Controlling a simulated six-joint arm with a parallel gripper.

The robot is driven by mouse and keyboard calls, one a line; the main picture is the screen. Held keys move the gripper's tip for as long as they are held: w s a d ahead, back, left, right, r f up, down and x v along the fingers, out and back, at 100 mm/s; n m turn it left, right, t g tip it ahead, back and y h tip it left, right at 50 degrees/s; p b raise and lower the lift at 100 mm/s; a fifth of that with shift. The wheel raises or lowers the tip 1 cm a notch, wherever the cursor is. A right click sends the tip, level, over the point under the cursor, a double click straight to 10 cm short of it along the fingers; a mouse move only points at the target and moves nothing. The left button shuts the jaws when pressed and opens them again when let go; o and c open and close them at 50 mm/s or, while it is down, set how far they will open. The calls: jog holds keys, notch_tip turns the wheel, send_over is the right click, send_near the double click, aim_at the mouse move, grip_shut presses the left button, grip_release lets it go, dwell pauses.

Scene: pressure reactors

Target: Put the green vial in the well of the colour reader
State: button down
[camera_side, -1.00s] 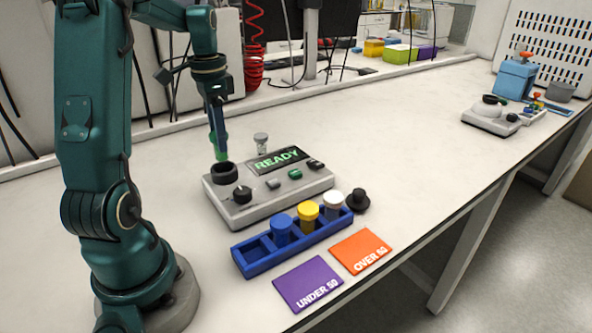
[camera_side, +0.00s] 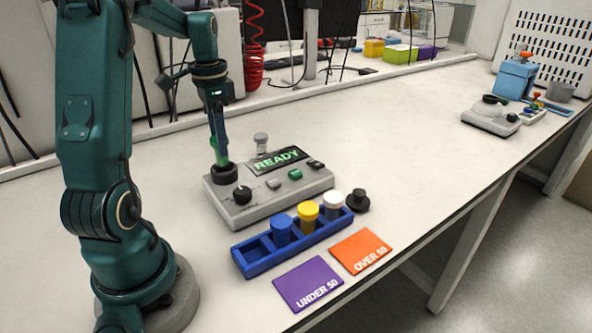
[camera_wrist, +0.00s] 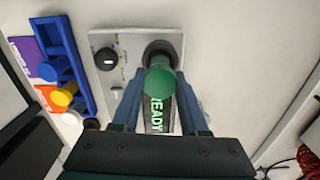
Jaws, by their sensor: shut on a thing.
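The green vial (camera_wrist: 160,80) is between my gripper's fingers, its green cap toward the wrist camera. In the side view the vial (camera_side: 221,157) is upright, with its lower end at the black ring of the well (camera_side: 224,174) on the colour reader (camera_side: 262,198). My gripper (camera_side: 219,140) is shut on the vial, directly above the well. The wrist view shows the dark well ring (camera_wrist: 160,50) around and behind the cap. How deep the vial sits is hidden by the ring. The reader's display (camera_side: 278,161) reads READY.
A blue rack (camera_side: 262,265) in front of the reader holds blue (camera_side: 281,228), yellow (camera_side: 308,215) and white-capped (camera_side: 332,203) vials. A black knobbed object (camera_side: 358,199) stands at its end. Purple (camera_side: 308,284) and orange (camera_side: 361,251) cards lie in front. A small clear vial (camera_side: 261,141) stands behind the reader.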

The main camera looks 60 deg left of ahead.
jog(key=shift+f, duration=1.45)
jog(key=shift+f, duration=0.35)
grip_release()
dwell(0.3)
jog(key=shift+r, duration=3.55)
